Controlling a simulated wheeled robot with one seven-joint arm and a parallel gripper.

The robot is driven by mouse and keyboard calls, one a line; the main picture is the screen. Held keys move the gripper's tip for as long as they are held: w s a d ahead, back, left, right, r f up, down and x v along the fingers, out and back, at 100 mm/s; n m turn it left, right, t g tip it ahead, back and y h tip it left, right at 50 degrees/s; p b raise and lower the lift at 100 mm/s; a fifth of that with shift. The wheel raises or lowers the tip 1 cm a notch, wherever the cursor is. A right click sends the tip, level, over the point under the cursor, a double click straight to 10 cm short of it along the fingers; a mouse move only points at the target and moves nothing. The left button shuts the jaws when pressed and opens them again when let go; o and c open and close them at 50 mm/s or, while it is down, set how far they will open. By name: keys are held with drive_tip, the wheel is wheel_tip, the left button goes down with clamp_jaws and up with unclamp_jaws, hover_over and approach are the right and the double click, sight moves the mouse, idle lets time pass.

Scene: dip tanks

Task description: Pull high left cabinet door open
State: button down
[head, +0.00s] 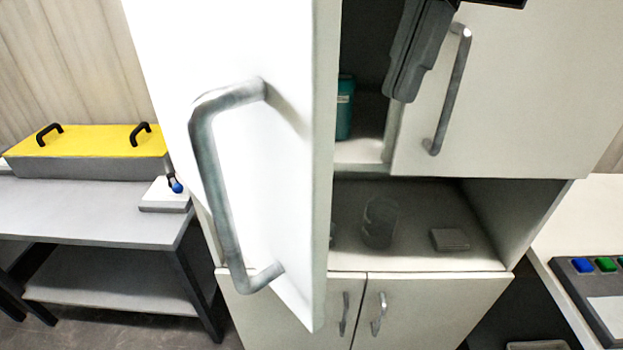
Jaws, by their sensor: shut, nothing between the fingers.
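The high left cabinet door (262,140) is swung open toward me and stands large at the left centre. Its grey bar handle (222,195) faces me, with nothing holding it. My gripper (403,85) points down at the top centre, in front of the opened compartment. It is shut and empty, right of the open door and apart from its handle. The high right door (530,95) is closed, and its handle (450,90) is just right of my gripper. My gripper hides part of the compartment.
A teal container (345,108) stands inside the opened compartment. The open shelf (410,255) below holds a dark glass-like cup (380,222) and a small flat block (450,239). Lower doors (435,305) are closed. A bench (90,215) with a yellow-lidded tank (90,142) stands left.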

drive_tip(key=s+a+f+p, duration=0.4)
drive_tip(key=s+a+f, duration=0.1)
drive_tip(key=f, duration=0.3)
drive_tip(key=shift+a+f, duration=0.2)
drive_tip(key=shift+f, duration=0.1)
drive_tip(key=shift+s, duration=0.1)
